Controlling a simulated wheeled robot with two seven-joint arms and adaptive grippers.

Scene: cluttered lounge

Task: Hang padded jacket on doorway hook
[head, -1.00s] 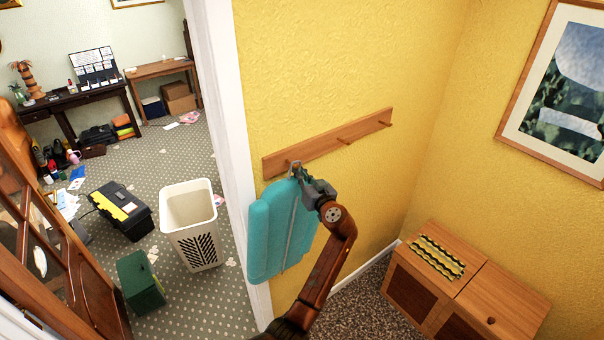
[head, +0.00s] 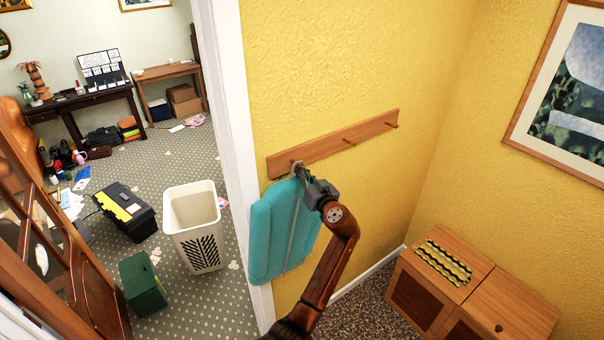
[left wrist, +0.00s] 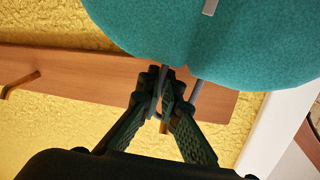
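A teal padded jacket (head: 283,230) hangs upright against the yellow wall beside the doorway, under the left peg of a wooden hook rail (head: 330,145). A grey hanger loop (head: 297,168) at its top is at that peg. My left gripper (head: 304,178) is at the loop; in the left wrist view its fingers (left wrist: 163,85) are closed together around the grey loop, with the jacket (left wrist: 225,45) beside them. A wooden peg tip (left wrist: 165,127) shows between the fingers. I cannot tell whether the loop rests on the peg. My right gripper is out of view.
A wooden cabinet (head: 500,300) stands below right. Left of the white door frame (head: 236,130) are a cream basket (head: 193,213), a green box (head: 143,284), a black toolbox (head: 126,210) and an open wooden door (head: 75,270).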

